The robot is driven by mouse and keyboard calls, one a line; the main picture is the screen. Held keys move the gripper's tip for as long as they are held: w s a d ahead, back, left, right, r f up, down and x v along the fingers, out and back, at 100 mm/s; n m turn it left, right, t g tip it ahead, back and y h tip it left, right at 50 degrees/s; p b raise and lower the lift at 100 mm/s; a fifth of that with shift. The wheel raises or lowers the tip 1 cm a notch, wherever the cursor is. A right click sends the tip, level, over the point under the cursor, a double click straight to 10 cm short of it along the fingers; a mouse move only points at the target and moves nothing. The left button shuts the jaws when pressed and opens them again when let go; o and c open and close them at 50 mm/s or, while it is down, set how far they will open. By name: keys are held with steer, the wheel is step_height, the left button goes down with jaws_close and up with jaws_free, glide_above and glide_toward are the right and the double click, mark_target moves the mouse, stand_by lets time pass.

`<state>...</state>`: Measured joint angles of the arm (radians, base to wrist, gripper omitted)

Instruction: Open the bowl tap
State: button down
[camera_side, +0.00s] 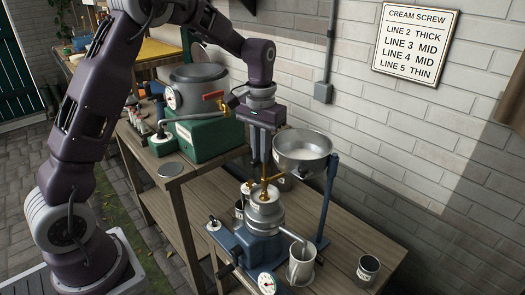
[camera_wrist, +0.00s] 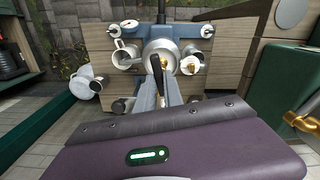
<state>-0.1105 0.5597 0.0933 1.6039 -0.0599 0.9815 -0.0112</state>
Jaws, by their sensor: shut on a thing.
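A brass tap (camera_side: 271,179) sits below the bowl's left side, over the silver machine body (camera_side: 265,212). My gripper (camera_side: 264,168) points straight down at the tap, just left of the bowl. In the wrist view its fingers (camera_wrist: 158,83) are closed on a thin dark upright handle (camera_wrist: 156,66). The fingers hide part of the handle, so its exact angle is hard to tell.
The blue machine base (camera_side: 240,243) carries a gauge (camera_side: 267,283) and a metal cup (camera_side: 301,262). A small can (camera_side: 368,268) stands right on the wooden bench. A green unit (camera_side: 200,138) with a drum and brass tap stands behind left. A sign (camera_side: 416,42) hangs on the wall.

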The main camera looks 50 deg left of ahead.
steer(key=shift+a+m, duration=0.15)
steer(key=shift+m, duration=1.05)
steer(key=c, duration=1.5)
jaws_free()
steer(key=shift+o, duration=0.2)
step_height(320, 180, up, 7)
steer(key=shift+r, duration=0.1)
